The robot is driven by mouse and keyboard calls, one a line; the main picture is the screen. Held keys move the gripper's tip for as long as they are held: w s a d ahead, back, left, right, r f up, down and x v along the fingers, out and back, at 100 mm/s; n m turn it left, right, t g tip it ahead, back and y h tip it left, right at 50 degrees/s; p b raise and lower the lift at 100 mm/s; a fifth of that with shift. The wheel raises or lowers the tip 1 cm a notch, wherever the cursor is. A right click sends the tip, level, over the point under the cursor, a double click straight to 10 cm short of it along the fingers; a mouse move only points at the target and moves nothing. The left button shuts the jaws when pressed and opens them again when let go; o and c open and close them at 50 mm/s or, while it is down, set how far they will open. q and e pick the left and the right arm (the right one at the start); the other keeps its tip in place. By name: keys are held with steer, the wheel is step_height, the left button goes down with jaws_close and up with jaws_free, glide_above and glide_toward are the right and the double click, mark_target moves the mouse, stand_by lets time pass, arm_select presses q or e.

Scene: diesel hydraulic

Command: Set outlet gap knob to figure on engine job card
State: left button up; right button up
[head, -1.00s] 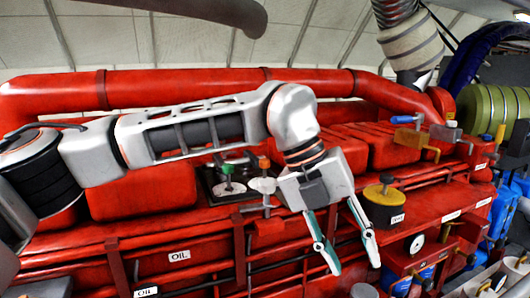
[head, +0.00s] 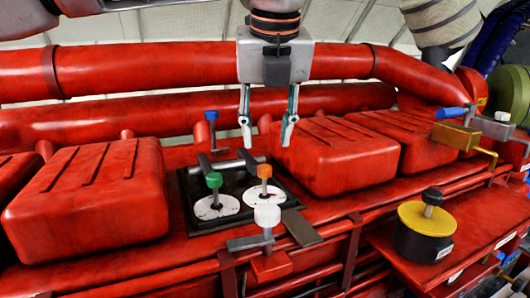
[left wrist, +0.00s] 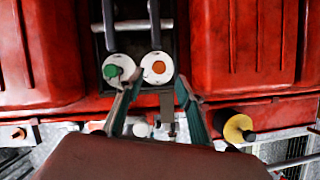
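Two round white dials sit on a black panel (head: 238,225) on the red engine. One carries a green knob (head: 214,180) and the other an orange knob (head: 264,172). I cannot read which is the outlet gap knob. Both knobs also show in the left wrist view, green (left wrist: 112,71) and orange (left wrist: 158,67). My left gripper (head: 266,135) points down, open and empty, above and behind the orange knob in the head view. In the left wrist view its fingers (left wrist: 158,85) are apart near the orange dial. I cannot make out a job card. My right gripper is not in view.
A white knob (head: 267,215) on a lever stands in front of the panel. A blue-topped tap (head: 211,116) stands behind it. Red covers (head: 92,200) and (head: 335,155) flank the panel. A yellow-and-black canister (head: 424,220) stands at right, and a thick red pipe (head: 200,70) runs behind.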

mark_target(264, 166)
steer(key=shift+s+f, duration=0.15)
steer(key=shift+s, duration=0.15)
arm_select(q)
steer(key=x, duration=0.4)
steer(key=shift+s+f, duration=0.15)
steer(key=shift+s, duration=0.15)
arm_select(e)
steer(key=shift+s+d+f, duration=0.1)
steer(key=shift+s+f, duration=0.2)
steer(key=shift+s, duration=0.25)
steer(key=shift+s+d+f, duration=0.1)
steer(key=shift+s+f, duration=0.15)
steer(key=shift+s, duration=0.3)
arm_select(q)
steer(key=shift+p+x, duration=0.4)
steer(key=shift+x, duration=0.8)
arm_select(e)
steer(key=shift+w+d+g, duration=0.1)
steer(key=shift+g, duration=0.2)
arm_select(q)
steer(key=shift+w+f, duration=0.3)
steer(key=shift+f, duration=0.05)
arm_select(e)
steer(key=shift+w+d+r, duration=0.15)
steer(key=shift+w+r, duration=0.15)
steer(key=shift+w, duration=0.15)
arm_select(q)
jaws_close()
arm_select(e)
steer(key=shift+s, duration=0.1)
